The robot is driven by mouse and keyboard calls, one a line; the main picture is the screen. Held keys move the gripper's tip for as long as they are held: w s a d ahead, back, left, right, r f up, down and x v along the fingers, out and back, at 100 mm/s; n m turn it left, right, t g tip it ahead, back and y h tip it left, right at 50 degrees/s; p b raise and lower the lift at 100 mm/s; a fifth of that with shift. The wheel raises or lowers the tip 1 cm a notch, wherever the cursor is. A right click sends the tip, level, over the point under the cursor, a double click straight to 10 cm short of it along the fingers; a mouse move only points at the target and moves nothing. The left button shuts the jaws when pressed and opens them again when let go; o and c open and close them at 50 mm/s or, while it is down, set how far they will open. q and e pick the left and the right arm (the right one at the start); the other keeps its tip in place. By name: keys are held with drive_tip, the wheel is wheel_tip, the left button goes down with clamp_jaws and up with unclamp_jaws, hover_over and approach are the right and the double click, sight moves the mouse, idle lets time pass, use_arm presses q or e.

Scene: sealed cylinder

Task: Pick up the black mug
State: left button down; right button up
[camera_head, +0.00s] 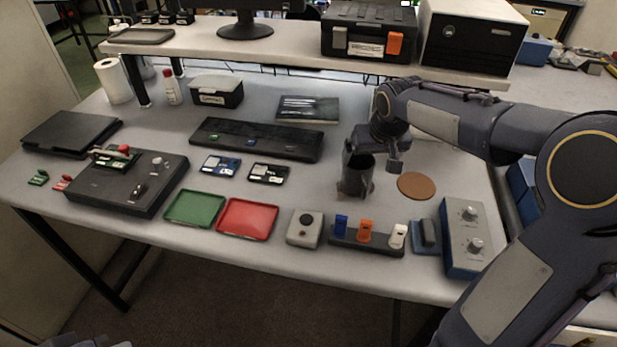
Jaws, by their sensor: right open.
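The black mug (355,180) stands upright on the grey table, right of centre, and its dark open top shows. My right gripper (374,163) comes in from the right and points down at the mug. Its jaws are open, with one finger at the mug's upper left and the other beside its right rim. The gripper overlaps the mug's upper part, and I cannot tell whether they touch.
A round brown coaster (416,186) lies right of the mug. A grey box with knobs (463,240) stands at the right edge. A black bar-shaped device (257,140) lies left of the mug. Green (195,209) and red (247,219) trays lie nearer the front.

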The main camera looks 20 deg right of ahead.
sight(358, 171)
drive_tip(key=x, duration=0.5)
drive_tip(key=a+p+x, duration=0.1)
drive_tip(key=x, duration=0.2)
drive_tip(key=shift+w+a, duration=0.1)
drive_tip(key=shift+w, duration=0.1)
drive_tip(key=shift+w+f, duration=0.25)
drive_tip(key=shift+f, duration=0.15)
drive_tip(key=c, duration=1.2)
drive_tip(key=shift+c, duration=0.4)
drive_tip(key=shift+r, duration=0.2)
